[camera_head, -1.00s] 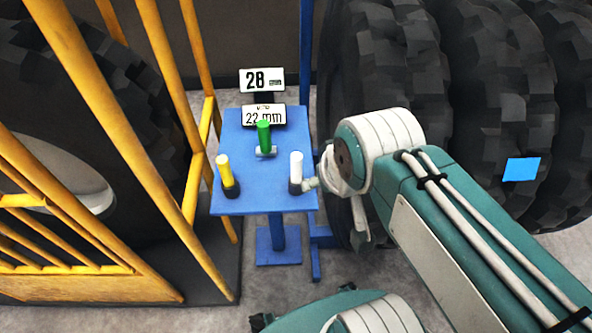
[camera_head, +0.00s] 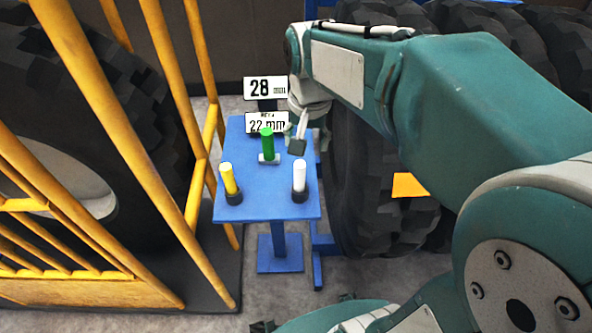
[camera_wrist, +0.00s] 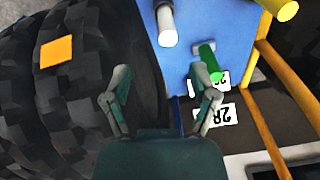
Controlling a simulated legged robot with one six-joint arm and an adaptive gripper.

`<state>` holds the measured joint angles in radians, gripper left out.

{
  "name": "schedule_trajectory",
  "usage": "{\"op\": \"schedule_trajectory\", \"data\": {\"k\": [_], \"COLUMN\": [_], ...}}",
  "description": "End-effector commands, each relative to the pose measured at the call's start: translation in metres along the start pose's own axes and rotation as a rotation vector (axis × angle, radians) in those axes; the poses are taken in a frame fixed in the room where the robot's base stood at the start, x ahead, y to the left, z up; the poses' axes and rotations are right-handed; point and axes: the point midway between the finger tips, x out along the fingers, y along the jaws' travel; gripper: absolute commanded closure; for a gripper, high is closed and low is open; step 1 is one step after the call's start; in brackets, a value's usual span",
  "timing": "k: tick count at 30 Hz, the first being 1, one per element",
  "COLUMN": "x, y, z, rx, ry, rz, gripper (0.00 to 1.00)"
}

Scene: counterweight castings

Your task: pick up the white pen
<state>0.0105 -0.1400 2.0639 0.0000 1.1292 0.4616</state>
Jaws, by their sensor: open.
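The white pen (camera_head: 299,174) stands upright in a small dark holder at the front right of the blue table (camera_head: 262,205). It also shows at the top of the wrist view (camera_wrist: 166,28). My gripper (camera_head: 298,138) is behind the white pen and apart from it, by the table's right side. In the wrist view my gripper (camera_wrist: 160,98) has its two fingers spread wide with nothing held between them. The head view shows the gripper only small and partly hidden by my arm.
A green pen (camera_head: 267,142) stands behind the white one, near my gripper. A yellow pen (camera_head: 228,178) stands at the front left. Signs reading 28 mm (camera_head: 262,88) and 22 mm (camera_head: 266,122) are at the back. Yellow railing (camera_head: 178,110) is left; large tyres (camera_head: 365,200) are right.

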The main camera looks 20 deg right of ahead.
Motion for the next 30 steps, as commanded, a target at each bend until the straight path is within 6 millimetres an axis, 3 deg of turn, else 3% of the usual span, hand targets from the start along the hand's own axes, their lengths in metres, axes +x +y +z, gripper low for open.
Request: {"op": "schedule_trajectory", "data": {"k": [3,7,18,23,30], "x": [0.012,0.018,0.067,0.079,0.115], "y": [-0.007,-0.011,-0.009,-0.009,-0.011], "z": [-0.017,-0.024,-0.020,-0.018,-0.013], "rx": [0.065,0.100,0.105,0.104,0.104], "ry": [-0.052,-0.076,-0.081,-0.079,-0.081], "rz": [0.028,0.043,0.046,0.045,0.046], "gripper": [0.25,0.25,0.25,0.25,0.25]}}
